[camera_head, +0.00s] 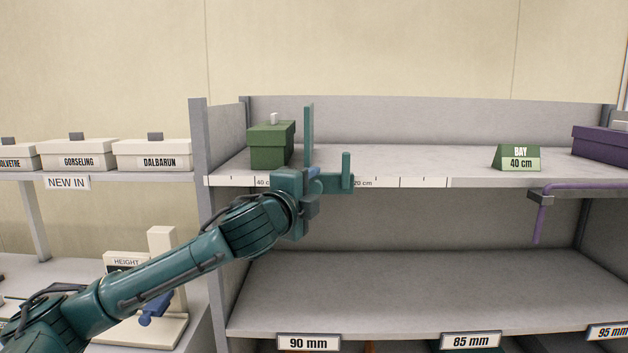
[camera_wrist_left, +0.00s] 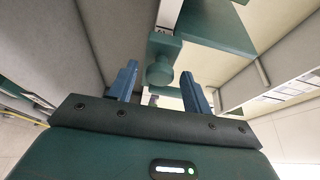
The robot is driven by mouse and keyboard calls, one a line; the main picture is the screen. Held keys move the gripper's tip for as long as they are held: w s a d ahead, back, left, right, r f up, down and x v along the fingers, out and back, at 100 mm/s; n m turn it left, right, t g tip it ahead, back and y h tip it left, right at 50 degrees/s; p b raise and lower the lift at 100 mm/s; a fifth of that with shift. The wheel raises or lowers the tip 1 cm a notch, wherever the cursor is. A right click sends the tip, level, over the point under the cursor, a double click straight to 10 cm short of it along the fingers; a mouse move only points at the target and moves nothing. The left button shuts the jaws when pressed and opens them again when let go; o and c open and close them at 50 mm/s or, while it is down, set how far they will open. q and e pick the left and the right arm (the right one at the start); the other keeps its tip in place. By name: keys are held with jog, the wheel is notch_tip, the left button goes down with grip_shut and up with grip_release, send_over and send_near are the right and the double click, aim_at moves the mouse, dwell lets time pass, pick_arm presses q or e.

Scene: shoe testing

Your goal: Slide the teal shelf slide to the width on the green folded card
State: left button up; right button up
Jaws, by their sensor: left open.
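The teal shelf slide (camera_head: 308,135) has an upright plate standing on the upper shelf and a part with a short post at the shelf's front edge. My left gripper (camera_head: 314,181) is at that front edge, overlapping the slide's lower part. In the left wrist view, a round teal knob (camera_wrist_left: 159,71) shows between the open blue fingers of the gripper (camera_wrist_left: 160,85); I cannot tell whether they touch it. The green folded card (camera_head: 517,163) reads "BAY 40 cm" and stands on the shelf at the right. My right gripper is not in view.
A green box (camera_head: 268,150) stands just left of the slide's plate. A scale strip (camera_head: 405,183) runs along the shelf edge, partly hidden by my arm. A purple box (camera_head: 602,148) and a purple bar (camera_head: 585,190) are at the right. The shelf between slide and card is clear.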

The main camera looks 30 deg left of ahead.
pick_arm(q)
jog(key=shift+w+a, duration=0.15)
jog(key=shift+w, duration=0.75)
grip_shut()
